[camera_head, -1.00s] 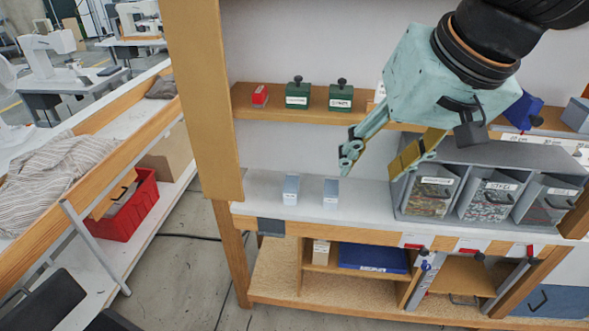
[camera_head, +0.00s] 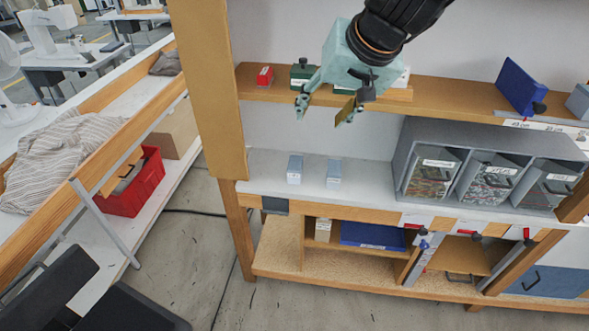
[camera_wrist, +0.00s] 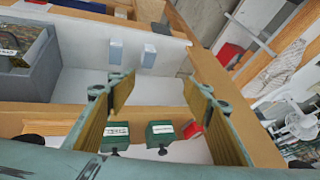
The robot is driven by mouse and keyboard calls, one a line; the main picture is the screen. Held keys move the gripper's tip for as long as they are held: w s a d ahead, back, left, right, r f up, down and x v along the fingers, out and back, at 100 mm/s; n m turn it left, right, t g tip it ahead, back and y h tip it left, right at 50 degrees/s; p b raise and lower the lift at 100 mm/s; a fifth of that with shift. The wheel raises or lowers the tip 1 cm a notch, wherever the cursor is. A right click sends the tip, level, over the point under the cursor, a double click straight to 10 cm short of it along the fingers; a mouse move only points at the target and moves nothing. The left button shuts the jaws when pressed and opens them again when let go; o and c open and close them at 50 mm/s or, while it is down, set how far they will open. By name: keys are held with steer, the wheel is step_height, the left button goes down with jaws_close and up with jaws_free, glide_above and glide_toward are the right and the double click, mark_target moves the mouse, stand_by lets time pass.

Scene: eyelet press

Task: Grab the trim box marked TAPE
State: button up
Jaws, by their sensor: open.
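No label reads clearly as TAPE. On the upper shelf, a green box (camera_head: 303,72) with a dark knob is partly covered by my gripper; a small red box (camera_head: 265,76) stands to its left. The wrist view shows two green boxes with white labels, one in the middle (camera_wrist: 160,134) and one to its left (camera_wrist: 115,136), beside the red box (camera_wrist: 191,129). Two pale blue-grey boxes stand on the lower counter, a left one (camera_head: 295,169) and a right one (camera_head: 334,172). My gripper (camera_head: 322,112) is open and empty, in front of the upper shelf; its spread fingers also show in the wrist view (camera_wrist: 155,86).
A grey bin unit (camera_head: 405,150) with labelled, filled bins stands on the counter at right. A blue bin (camera_head: 522,87) sits on the upper shelf at right. A wooden post (camera_head: 210,100) bounds the left side. The counter between the small boxes and bins is clear.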

steer(key=w+a+f+p, duration=0.1)
steer(key=w+a+f, duration=0.25)
steer(key=w, duration=0.25)
steer(key=m+h+p, duration=0.2)
steer(key=h+p, duration=0.2)
steer(key=p, duration=0.1)
glide_above(294, 164)
steer(key=s, duration=0.6)
step_height(294, 164, down, 23)
steer(key=shift+a+t, duration=0.25)
steer(key=shift+t, duration=0.05)
steer(key=shift+f, duration=0.1)
steer(key=shift+b+x, duration=0.85)
steer(key=shift+x, duration=3.45)
steer(key=shift+f, duration=0.1)
